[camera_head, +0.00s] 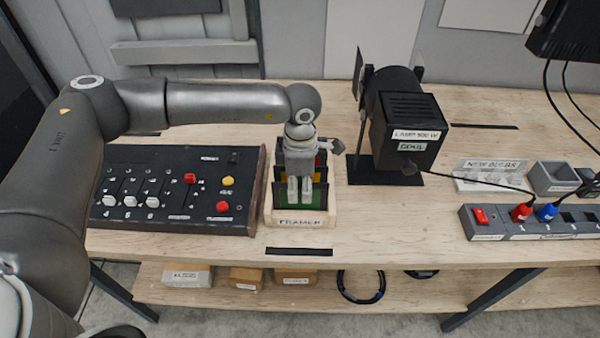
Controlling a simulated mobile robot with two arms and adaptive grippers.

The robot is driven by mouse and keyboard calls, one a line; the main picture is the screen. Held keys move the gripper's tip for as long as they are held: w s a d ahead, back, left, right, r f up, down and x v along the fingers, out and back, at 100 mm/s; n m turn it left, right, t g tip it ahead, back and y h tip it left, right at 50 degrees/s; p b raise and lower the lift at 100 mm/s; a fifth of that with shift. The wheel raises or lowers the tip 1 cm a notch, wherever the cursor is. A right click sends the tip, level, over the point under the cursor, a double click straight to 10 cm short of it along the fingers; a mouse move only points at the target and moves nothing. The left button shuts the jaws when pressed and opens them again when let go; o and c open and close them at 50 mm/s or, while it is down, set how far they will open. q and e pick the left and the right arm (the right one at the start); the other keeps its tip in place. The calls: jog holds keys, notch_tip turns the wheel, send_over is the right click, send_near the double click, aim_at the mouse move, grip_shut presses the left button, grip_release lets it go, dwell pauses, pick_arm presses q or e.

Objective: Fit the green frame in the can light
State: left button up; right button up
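The green frame (283,197) stands at the front of a wooden rack (300,219) labelled "FRAMES". A red frame (319,160) and a yellowish one show partly behind it. My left gripper (300,194) points down into the rack, its two fingers close together in front of or around the green frame. Whether they grip it I cannot tell. The can light (407,147) is black, labelled "LAMP 500 W" and "COOL", and stands to the right of the rack. Its front faces away, with flaps showing, so its frame slot is hidden. My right gripper is out of view.
A dimmer board (170,190) with sliders and buttons lies left of the rack. To the right are a "NEW BULBS" holder (489,175), a grey tray (552,179) and a power strip (535,221) with red and blue plugs. A cable runs from the lamp. The table front centre is clear.

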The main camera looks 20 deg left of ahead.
pick_arm(q)
jog(key=shift+f, duration=0.1)
grip_shut()
dwell(0.6)
jog(key=shift+r+p, duration=1)
jog(key=shift+r, duration=2.05)
